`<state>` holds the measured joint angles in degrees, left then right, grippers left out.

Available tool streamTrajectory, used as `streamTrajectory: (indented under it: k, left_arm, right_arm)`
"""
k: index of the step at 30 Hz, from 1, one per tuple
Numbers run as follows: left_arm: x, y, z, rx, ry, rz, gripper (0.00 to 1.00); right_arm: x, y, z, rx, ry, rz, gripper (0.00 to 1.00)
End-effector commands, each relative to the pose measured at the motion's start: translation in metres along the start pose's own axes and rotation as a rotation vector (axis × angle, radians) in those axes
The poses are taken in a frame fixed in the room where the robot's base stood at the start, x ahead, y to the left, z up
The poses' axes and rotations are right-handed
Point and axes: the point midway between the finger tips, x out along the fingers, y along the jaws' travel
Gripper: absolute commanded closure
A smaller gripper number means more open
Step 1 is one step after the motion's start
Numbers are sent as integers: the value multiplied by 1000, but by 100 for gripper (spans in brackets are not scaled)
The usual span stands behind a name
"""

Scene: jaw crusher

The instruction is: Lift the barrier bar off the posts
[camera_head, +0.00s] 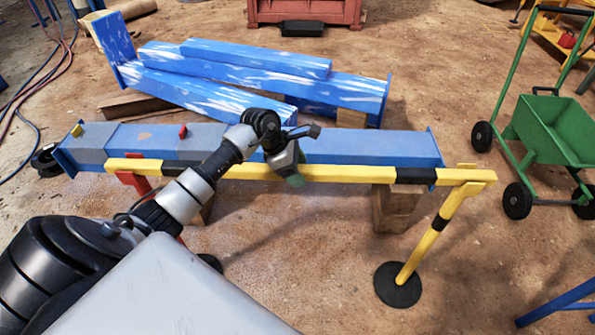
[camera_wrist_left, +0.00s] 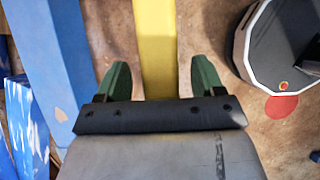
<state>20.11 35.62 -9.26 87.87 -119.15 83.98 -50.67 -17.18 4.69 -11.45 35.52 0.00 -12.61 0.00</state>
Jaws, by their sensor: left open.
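The barrier bar (camera_head: 345,174) is yellow with black bands and lies level across two posts. The right post (camera_head: 437,232) is yellow with a black band and stands on a round black base. The left post (camera_head: 133,181) has a red top and is partly hidden by my left arm. My left gripper (camera_head: 291,178) is open at the middle of the bar, with green fingertips. In the left wrist view the bar (camera_wrist_left: 155,40) runs between the two open fingers (camera_wrist_left: 161,80), with a gap on each side. Whether the fingers reach down around it is hard to tell. My right gripper is not in view.
A long blue beam (camera_head: 370,146) on wooden blocks (camera_head: 394,207) lies just behind the bar. Blue-and-white beams (camera_head: 250,75) lie farther back. A green cart (camera_head: 552,128) stands at the right. Hoses (camera_head: 40,85) lie at the left. Bare ground is open front right.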

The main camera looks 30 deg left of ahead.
Motion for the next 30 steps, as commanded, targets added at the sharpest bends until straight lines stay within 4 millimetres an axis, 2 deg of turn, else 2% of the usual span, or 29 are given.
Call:
streamTrajectory:
  k: [7, 20, 30]
  left_arm:
    - [2, 0, 0, 0, 0, 0, 32]
    - [2, 0, 0, 0, 0, 0, 98]
    - [-1, 1, 2, 1, -2, 3, 100]
  right_arm:
    - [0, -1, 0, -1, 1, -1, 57]
    - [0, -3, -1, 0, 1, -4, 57]
    - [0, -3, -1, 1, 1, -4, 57]
